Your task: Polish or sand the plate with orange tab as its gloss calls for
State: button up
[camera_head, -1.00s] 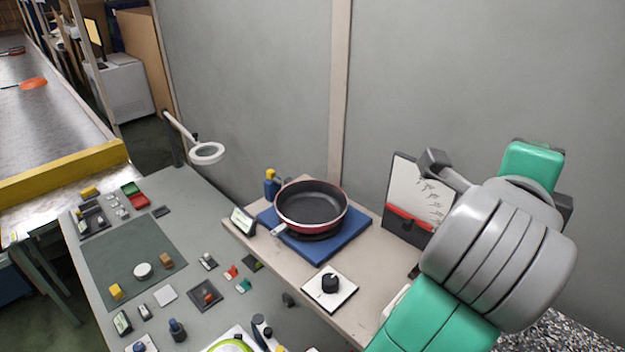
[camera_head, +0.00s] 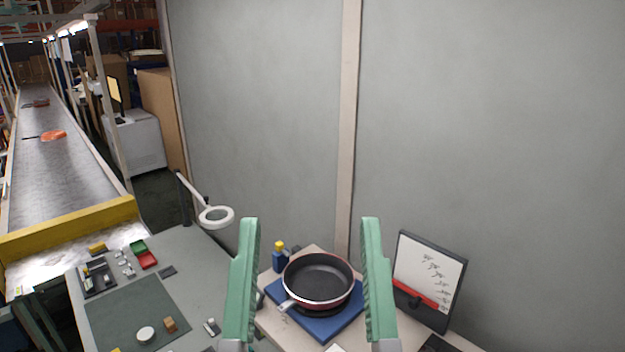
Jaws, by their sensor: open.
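My gripper (camera_head: 310,221) is open and empty, its two green fingers pointing up, wide apart, in front of the camera. Between and beyond the fingers a dark pan with a red outside (camera_head: 318,279) sits on a blue pad (camera_head: 333,325) on the side bench. I cannot make out a plate with an orange tab in the present view. The front part of the grey workbench (camera_head: 205,262), where small plates lay, is below the picture edge or behind the left finger.
On the green mat (camera_head: 115,310) stand a white round piece (camera_head: 146,334) and a brown block (camera_head: 170,324). A ring lamp (camera_head: 216,217), a blue bottle with yellow cap (camera_head: 279,258) and a clipboard (camera_head: 430,272) stand nearby. The conveyor (camera_head: 70,165) runs at far left.

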notch_tip(320, 180, up, 12)
jog(key=p, duration=0.8)
jog(key=shift+p, duration=0.4)
